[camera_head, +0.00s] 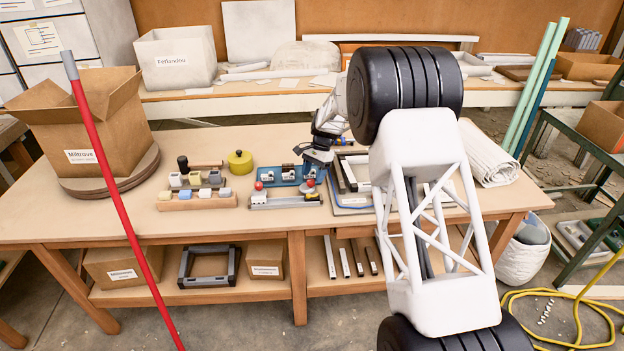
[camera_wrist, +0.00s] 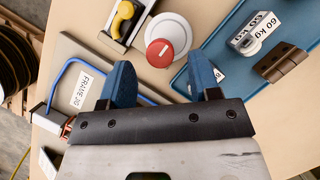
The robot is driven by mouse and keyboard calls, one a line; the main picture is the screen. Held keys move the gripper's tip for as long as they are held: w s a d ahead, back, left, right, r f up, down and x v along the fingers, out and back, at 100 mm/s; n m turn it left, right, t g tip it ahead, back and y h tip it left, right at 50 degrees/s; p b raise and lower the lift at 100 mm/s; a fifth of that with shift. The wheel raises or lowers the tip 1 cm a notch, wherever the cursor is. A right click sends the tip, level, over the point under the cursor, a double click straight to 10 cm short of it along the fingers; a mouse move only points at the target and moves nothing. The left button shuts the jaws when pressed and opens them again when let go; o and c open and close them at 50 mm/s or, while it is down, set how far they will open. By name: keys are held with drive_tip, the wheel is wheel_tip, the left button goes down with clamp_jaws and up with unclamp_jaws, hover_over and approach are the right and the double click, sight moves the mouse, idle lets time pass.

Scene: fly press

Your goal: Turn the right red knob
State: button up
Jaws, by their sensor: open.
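The right red knob (camera_head: 310,183) sits beside a pale round disc at the right end of a small metal fixture (camera_head: 286,199) on the bench. A second red knob (camera_head: 259,186) is at the fixture's left end. In the wrist view, one red knob (camera_wrist: 159,53) rests against a white round disc (camera_wrist: 168,33), appearing in the gap between my fingertips. My gripper (camera_head: 314,168) is over the right end of the fixture. In the wrist view my gripper (camera_wrist: 160,65) has its two blue fingers apart and nothing held between them. Its exact height above the knob is unclear.
A blue tray (camera_wrist: 228,78) with weights marked 60 kg lies close to my gripper. A grey board (camera_wrist: 72,92) labelled FRAME JIG is on the other side, with a blue cord (camera_wrist: 70,65). A yellow round container (camera_head: 240,162) and wooden block holders (camera_head: 195,201) stand left.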

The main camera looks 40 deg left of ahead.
drive_tip(key=shift+x, duration=1.1)
drive_tip(key=shift+w, duration=0.1)
drive_tip(key=c, duration=0.9)
